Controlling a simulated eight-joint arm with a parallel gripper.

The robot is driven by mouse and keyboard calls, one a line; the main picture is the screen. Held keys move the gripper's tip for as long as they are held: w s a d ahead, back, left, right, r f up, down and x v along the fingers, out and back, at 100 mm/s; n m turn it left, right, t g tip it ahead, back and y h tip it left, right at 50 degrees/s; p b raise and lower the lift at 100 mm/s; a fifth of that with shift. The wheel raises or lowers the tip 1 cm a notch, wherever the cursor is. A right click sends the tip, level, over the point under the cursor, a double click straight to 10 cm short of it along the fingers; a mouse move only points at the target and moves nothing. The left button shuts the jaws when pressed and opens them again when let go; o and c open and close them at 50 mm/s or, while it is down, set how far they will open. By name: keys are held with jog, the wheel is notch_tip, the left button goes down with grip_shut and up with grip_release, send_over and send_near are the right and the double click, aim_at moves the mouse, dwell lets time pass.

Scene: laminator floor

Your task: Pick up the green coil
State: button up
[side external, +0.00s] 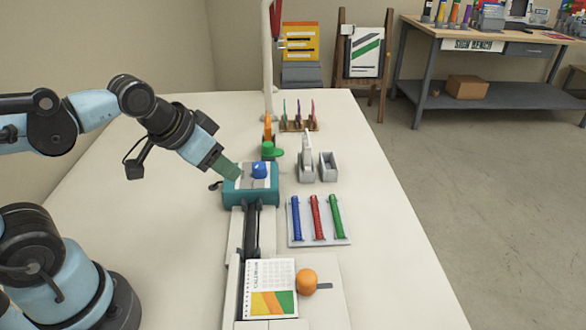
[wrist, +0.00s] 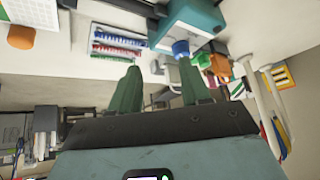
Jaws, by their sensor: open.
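The green coil (side external: 336,216) lies lengthwise at the right end of a light grey tray (side external: 344,242), beside a red coil (side external: 317,217) and a blue coil (side external: 296,218). In the wrist view the green coil (wrist: 112,55) shows small, at the tray's near edge. My gripper (side external: 231,173) has green fingers and is beside the teal machine, left of and well apart from the tray. In the wrist view my gripper (wrist: 160,84) has its two fingers spread with nothing held between them.
The teal machine (side external: 236,193), with a blue knob (side external: 259,171) on top, stands between my gripper and the tray. Grey bins (side external: 328,166) stand behind the tray. A calendar (side external: 270,287) and an orange round object (side external: 307,281) are in front. The table's right side is clear.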

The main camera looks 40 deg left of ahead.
jog(key=w+d+r+m+g, duration=0.2)
jog(key=w+d+r+m, duration=0.15)
jog(key=m, duration=0.25)
jog(key=m+g, duration=0.5)
jog(key=m, duration=1.5)
send_over(338, 219)
notch_tip(338, 219, down, 6)
jog(key=f, duration=0.6)
jog(key=shift+s+a, duration=0.15)
jog(key=shift+a, duration=0.05)
jog(key=shift+d+f, duration=0.2)
jog(key=shift+f, duration=2.4)
jog(key=shift+c, duration=0.5)
grip_shut()
